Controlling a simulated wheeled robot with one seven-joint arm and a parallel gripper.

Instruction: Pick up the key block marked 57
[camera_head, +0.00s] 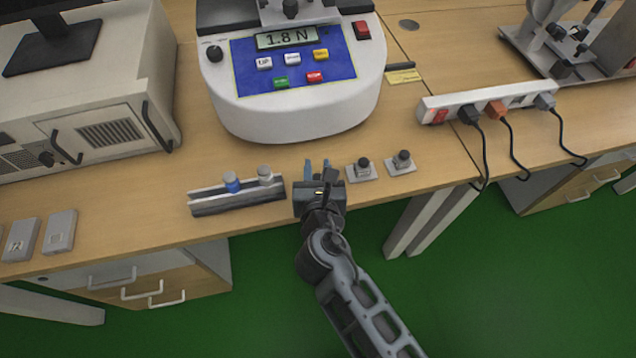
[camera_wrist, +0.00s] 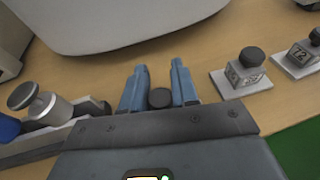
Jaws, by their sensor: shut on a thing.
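My gripper (camera_head: 317,166) is at the front edge of the table, with its blue fingers pointing toward the tester. In the wrist view the fingers (camera_wrist: 160,90) are on either side of a dark round knob (camera_wrist: 160,98), shut on it. Whatever is below the knob is hidden, and no number shows on it. Right of the gripper stand two grey key blocks with black knobs, the nearer one (camera_head: 362,170) and the farther one (camera_head: 401,163). In the wrist view the farther block (camera_wrist: 300,54) appears marked 72; the nearer block's mark (camera_wrist: 240,74) is not clearly legible.
A grey rail (camera_head: 236,202) holding a blue-banded cylinder and a grey cylinder lies just left of my gripper. The white tester (camera_head: 300,119) reading 1.8 N stands behind. A power strip (camera_head: 490,101) with cables is at right. Small grey boxes (camera_head: 61,231) lie at far left.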

